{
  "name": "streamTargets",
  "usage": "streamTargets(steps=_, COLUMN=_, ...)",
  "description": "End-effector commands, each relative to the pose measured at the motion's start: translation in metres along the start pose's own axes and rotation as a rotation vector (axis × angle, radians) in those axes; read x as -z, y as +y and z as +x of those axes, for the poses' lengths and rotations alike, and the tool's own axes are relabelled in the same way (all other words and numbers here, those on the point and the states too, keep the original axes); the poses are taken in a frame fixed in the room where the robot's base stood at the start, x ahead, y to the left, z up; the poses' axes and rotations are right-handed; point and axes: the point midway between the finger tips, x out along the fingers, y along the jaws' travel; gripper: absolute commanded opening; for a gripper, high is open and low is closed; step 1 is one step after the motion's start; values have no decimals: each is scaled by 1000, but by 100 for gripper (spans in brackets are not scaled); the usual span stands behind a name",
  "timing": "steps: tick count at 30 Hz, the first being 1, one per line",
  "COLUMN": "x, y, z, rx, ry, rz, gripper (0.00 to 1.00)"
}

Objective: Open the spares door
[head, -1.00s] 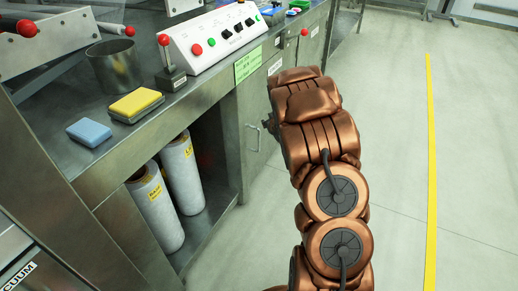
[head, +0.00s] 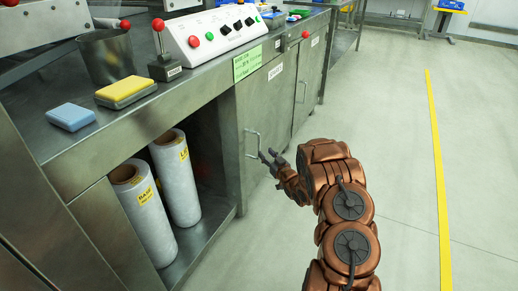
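The spares door (head: 262,118) is a grey metal cabinet door under the counter, with a white label at its top edge. It looks shut. Its handle (head: 252,143) is a thin metal bar standing off the left part of the door. My gripper (head: 270,160) is just right of the handle, fingers pointing toward it. Its dark fingertips look spread apart with nothing between them. From this view I cannot tell whether they touch the handle.
Left of the door is an open bay with two white rolls (head: 177,175). The counter (head: 190,90) holds a control panel (head: 215,40), a yellow sponge (head: 126,88) and a blue block (head: 71,116). The floor (head: 400,180) on the right is clear.

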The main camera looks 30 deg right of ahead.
Motion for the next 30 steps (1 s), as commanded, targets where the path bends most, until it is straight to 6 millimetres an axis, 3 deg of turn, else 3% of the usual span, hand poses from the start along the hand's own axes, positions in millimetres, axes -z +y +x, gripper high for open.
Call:
streamTargets(steps=18, x=0, y=0, z=65, rx=0, ry=4, rz=-1, gripper=39)
streamTargets(steps=30, x=0, y=0, z=72, rx=-1, ry=-2, rz=0, gripper=39)
